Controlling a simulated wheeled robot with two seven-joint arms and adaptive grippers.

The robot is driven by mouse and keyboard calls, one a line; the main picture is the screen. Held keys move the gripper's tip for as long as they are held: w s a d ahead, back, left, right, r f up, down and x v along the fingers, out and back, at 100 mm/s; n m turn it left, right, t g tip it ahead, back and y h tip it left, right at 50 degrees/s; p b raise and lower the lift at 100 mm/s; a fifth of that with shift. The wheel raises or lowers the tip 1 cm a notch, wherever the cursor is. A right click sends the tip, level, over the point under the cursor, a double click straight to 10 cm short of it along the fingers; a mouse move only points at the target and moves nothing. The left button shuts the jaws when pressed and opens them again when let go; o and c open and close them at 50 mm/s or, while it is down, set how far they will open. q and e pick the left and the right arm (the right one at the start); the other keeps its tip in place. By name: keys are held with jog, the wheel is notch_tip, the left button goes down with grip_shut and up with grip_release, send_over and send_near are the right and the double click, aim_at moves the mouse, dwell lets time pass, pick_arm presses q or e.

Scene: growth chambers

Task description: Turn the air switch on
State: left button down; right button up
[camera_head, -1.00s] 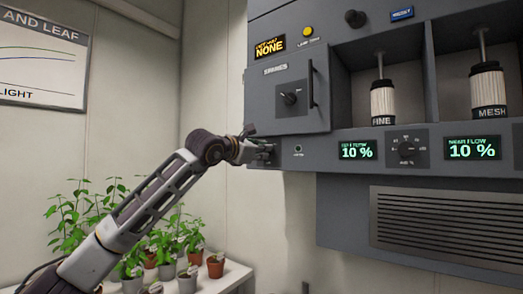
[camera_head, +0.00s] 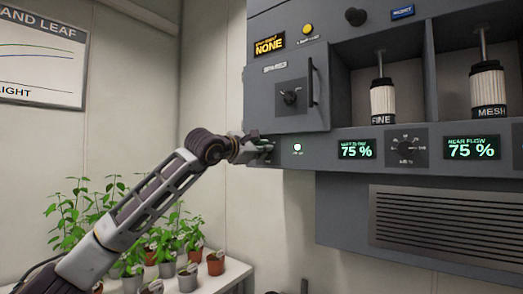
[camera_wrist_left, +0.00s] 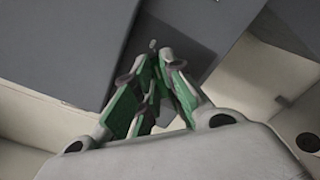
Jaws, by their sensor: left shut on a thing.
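My left gripper (camera_head: 264,148) is at the lower left end of the grey panel (camera_head: 340,170), in front of the air switch, which it mostly hides. In the left wrist view the green-padded fingers (camera_wrist_left: 155,65) are closed together around a small dark lever tip, the air switch (camera_wrist_left: 153,44), at the panel's face. The switch's exact tilt cannot be made out. The flow displays (camera_head: 357,149) and (camera_head: 472,147) both read 75 %. My right gripper is not in view.
Potted plants (camera_head: 187,278) stand on a white bench below left.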

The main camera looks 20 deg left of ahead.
pick_arm(q)
jog(key=c, duration=1.5)
grip_release()
jog(key=v, duration=1.2)
